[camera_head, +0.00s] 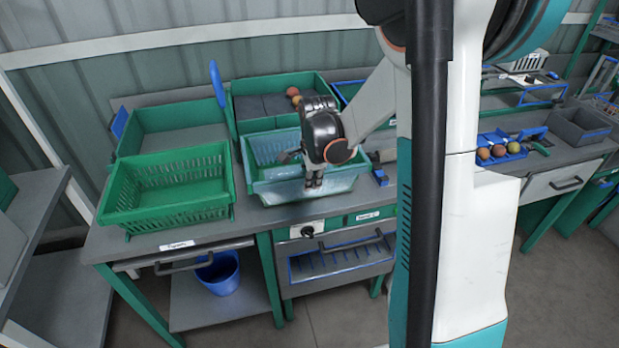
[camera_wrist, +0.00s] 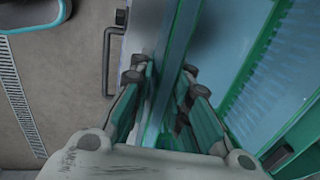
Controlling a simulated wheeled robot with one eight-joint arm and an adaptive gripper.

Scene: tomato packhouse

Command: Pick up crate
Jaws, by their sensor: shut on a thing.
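A teal-blue crate (camera_head: 338,182) stands on the grey bench, to the right of a green slotted crate (camera_head: 172,205). My gripper (camera_head: 313,184) is shut on the front wall of the teal-blue crate. In the wrist view, my gripper's two fingers (camera_wrist: 163,82) lie on either side of the crate's rim and wall (camera_wrist: 172,55), and part of the crate's inside shows to the right. My gripper and arm hide part of the crate's interior and back right side in the head view. I cannot tell whether the crate's base is off the bench.
Green bins (camera_head: 140,132) stand behind, one holding round fruit (camera_head: 293,92). A blue tray (camera_head: 516,155) with several tomatoes lies at right. A drawer handle (camera_wrist: 108,60) juts out below the bench edge. A blue bucket (camera_head: 219,274) sits underneath.

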